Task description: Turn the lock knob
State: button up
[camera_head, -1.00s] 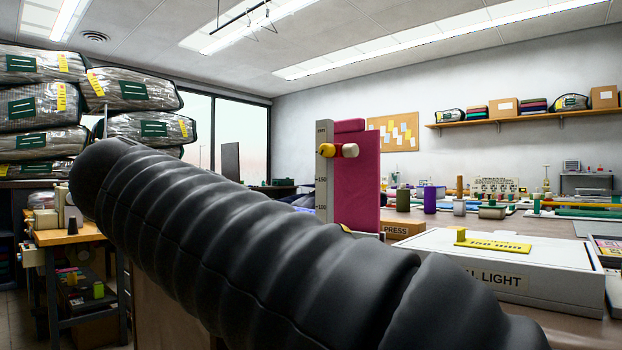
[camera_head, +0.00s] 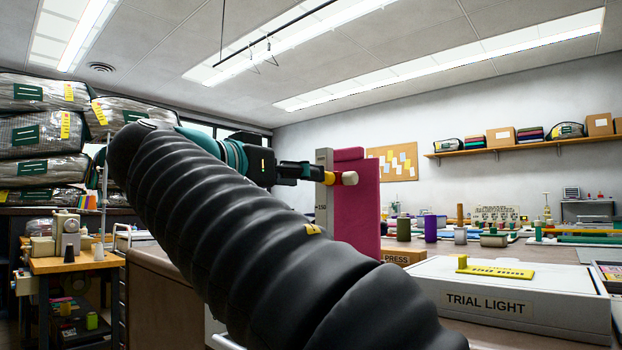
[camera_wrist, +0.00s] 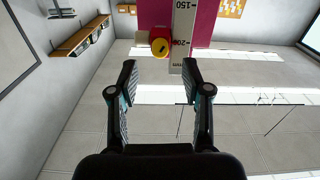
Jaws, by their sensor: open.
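The lock knob (camera_head: 346,178) is a small round piece with yellow, red and pale parts. It sits on a grey ruler post (camera_head: 325,195) with a magenta upright panel (camera_head: 353,215) behind it. In the wrist view the knob's yellow face (camera_wrist: 159,47) with a red rim shows just beyond the fingertips, between their lines. My gripper (camera_wrist: 159,66) is open and empty, its two dark fingers apart. In the head view my gripper (camera_head: 316,171) is left of the knob at nearly its height, partly overlapping it; contact cannot be told.
A white box marked TRIAL LIGHT (camera_head: 515,290) with a yellow plate (camera_head: 497,270) stands on the table at right. Spools, including a purple one (camera_head: 431,229), stand behind. Bagged comforters (camera_head: 40,130) are stacked at far left. My black arm hides much of the middle.

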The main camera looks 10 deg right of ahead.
aim_at(327, 178)
jog(key=x, duration=0.5)
jog(key=shift+w+d, duration=0.15)
jog(key=shift+w, duration=0.05)
grip_shut()
